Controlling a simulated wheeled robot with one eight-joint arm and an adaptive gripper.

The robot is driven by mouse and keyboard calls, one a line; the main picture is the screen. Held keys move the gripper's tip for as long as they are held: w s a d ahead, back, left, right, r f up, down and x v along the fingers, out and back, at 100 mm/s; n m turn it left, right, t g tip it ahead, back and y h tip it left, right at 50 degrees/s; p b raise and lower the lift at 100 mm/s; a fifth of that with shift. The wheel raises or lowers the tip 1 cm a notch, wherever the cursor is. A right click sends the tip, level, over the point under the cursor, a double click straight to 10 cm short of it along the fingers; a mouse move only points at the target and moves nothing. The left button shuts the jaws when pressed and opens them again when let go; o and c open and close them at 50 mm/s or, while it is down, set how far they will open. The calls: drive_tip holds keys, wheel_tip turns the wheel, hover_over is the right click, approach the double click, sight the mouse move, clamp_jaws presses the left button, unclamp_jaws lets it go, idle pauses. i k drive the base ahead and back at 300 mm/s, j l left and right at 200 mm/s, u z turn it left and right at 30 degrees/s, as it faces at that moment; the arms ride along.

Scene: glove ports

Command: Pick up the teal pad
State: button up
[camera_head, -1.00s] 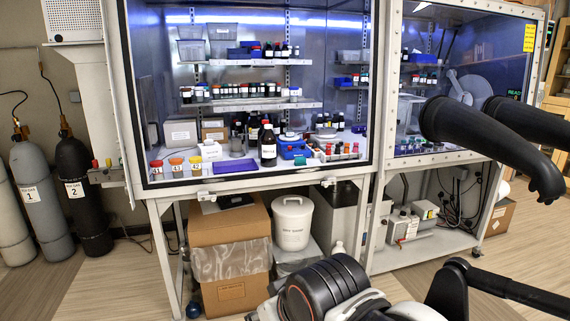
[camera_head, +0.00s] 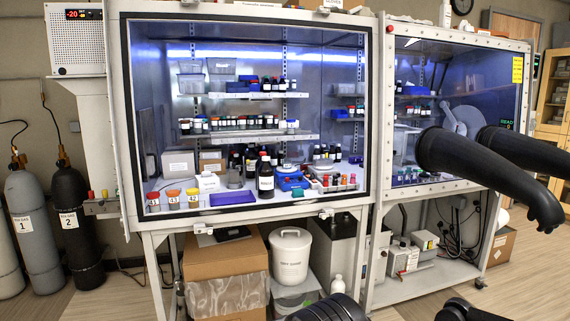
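My gripper is not in view; only dark parts of my arm show at the bottom edge, well below the box.
Orange- and yellow-capped jars (camera_head: 172,199) and a dark bottle (camera_head: 265,178) stand nearby. The box has a raised front frame. Black gloves (camera_head: 470,165) stick out at right. A cardboard box (camera_head: 225,257) and white bucket (camera_head: 290,255) sit below.

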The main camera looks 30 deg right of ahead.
sight(298, 192)
drive_tip(key=i+z, duration=0.15)
drive_tip(key=z, duration=0.2)
drive_tip(key=i+z, duration=0.2)
drive_tip(key=z, duration=0.2)
